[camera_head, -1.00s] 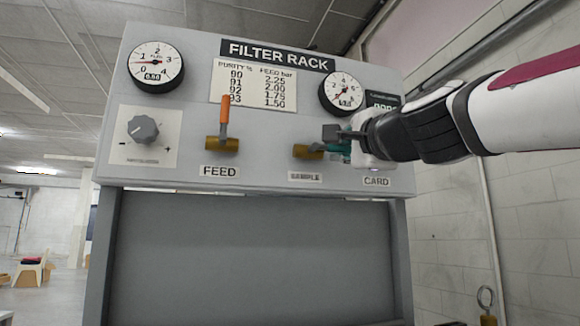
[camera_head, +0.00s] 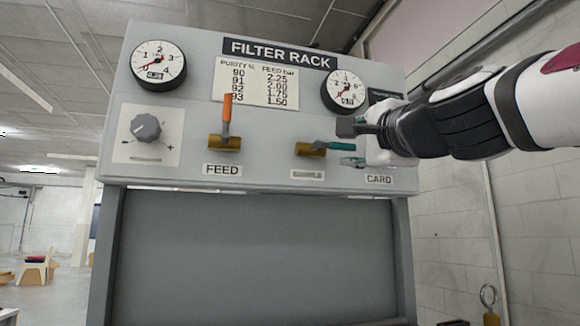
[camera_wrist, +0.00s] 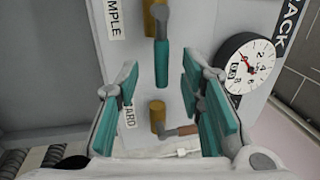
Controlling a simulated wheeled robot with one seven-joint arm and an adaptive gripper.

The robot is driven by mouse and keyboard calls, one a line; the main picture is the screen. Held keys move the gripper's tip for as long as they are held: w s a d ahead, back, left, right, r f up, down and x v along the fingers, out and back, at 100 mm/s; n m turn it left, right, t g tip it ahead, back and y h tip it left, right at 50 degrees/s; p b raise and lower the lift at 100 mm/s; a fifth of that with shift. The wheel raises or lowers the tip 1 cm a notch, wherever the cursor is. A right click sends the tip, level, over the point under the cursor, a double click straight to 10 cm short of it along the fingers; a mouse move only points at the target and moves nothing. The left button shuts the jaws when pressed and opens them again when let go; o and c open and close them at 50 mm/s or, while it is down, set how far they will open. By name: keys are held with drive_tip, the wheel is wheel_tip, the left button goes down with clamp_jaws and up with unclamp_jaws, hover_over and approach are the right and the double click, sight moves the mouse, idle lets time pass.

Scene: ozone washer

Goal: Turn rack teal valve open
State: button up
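The teal valve has a brass body (camera_head: 310,149) above the sample label and a teal lever (camera_head: 340,146) pointing right, close to horizontal, in the head view. The lever (camera_wrist: 162,65) also shows in the wrist view, running from its brass body (camera_wrist: 155,15) at the top. My gripper (camera_head: 352,145) is at the lever's right end, coming in from the right. In the wrist view my gripper (camera_wrist: 160,75) is open, with its teal-padded fingers on either side of the lever and visible gaps to both. I see no contact.
The feed valve's orange lever (camera_head: 227,115) stands upright at left. A knob (camera_head: 145,127) and two gauges, left (camera_head: 158,66) and right (camera_head: 345,90), are on the grey panel (camera_head: 190,110). Another brass fitting (camera_wrist: 157,115) with a brownish lever sits near my right finger.

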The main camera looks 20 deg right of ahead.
drive_tip(key=s+f, duration=0.1)
drive_tip(key=s, duration=0.7)
drive_tip(key=shift+s+f, duration=0.2)
drive_tip(key=shift+f, duration=0.15)
drive_tip(key=s+a+f+n+g+y, duration=0.1)
drive_tip(key=a+f+n+g, duration=0.25)
drive_tip(key=f, duration=0.55)
drive_tip(key=a+f+n+g+y, duration=0.1)
drive_tip(key=a+f+n+g, duration=0.2)
drive_tip(key=f, duration=0.6)
drive_tip(key=s+a+f+n+g+y, duration=0.1)
drive_tip(key=a+f+n+g+y, duration=0.2)
drive_tip(key=f, duration=0.6)
drive_tip(key=s+d+f+n+g+h, duration=0.2)
drive_tip(key=s+f+n+g, duration=0.25)
drive_tip(key=s+f, duration=0.5)
drive_tip(key=s+d+f+n+g+h, duration=0.25)
drive_tip(key=s+f+n+g, duration=0.2)
drive_tip(key=s+f, duration=0.5)
wheel_tip(320, 180, up, 25)
drive_tip(key=t+p, duration=0.2)
drive_tip(key=p, duration=2.3)
drive_tip(key=shift+w+d, duration=0.15)
drive_tip(key=shift+w, duration=0.2)
